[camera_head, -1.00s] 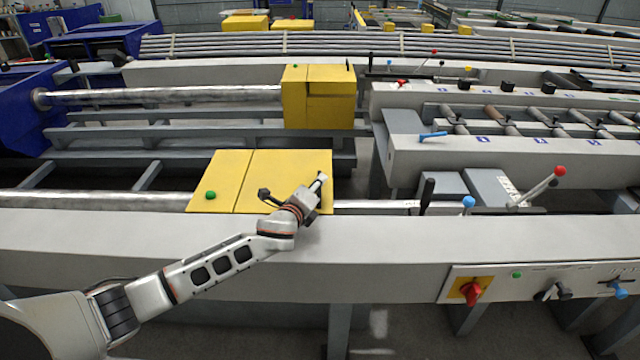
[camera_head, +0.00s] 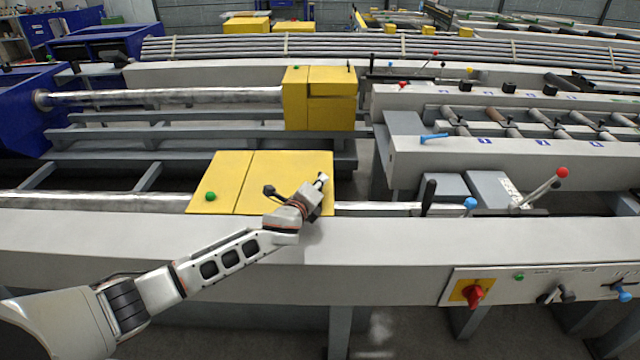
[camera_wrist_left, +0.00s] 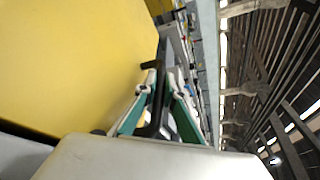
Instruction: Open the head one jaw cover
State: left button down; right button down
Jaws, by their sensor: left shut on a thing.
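The near yellow jaw cover (camera_head: 270,172) lies flat over the near bar, with a seam across it and a green knob (camera_head: 210,196) on its left part. I cannot tell which cover belongs to head one. My left gripper (camera_head: 322,180) is at the right edge of this cover. In the left wrist view my left gripper (camera_wrist_left: 158,105) is shut on a black handle (camera_wrist_left: 151,66) that stands beside the yellow cover (camera_wrist_left: 75,60). The gripper hides much of the handle in the head view. My right gripper is not in view.
A second yellow cover (camera_head: 320,92) stands on the farther bar. To the right are a black lever (camera_head: 428,194), a blue-knobbed lever (camera_head: 470,203) and a red-knobbed lever (camera_head: 561,173). A grey beam (camera_head: 400,245) runs along the front, with a control panel (camera_head: 540,287) at right.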

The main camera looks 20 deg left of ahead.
pick_arm(q)
jog(key=shift+a+r, duration=0.2)
jog(key=shift+r, duration=0.7)
jog(key=s+a+r+n+t+h+p, duration=0.1)
jog(key=s+a+r+n+t+p, duration=0.1)
jog(key=a+r+n, duration=0.4)
jog(key=s+a+r+n+t+p, duration=0.15)
jog(key=a+r, duration=0.25)
jog(key=r, duration=0.5)
jog(key=s+a+r+n+t+y, duration=0.1)
jog(key=s+a+n+y, duration=0.1)
jog(key=a+n, duration=0.5)
jog(key=s+a+n+t+y, duration=0.2)
jog(key=a+n, duration=0.5)
jog(key=a, duration=0.6)
jog(key=shift+s+a+r+y, duration=0.3)
jog(key=shift+s+a+r, duration=0.1)
jog(key=shift+s, duration=0.35)
jog(key=c, duration=2.1)
grip_release()
jog(key=shift+c, duration=0.2)
jog(key=shift+f, duration=0.1)
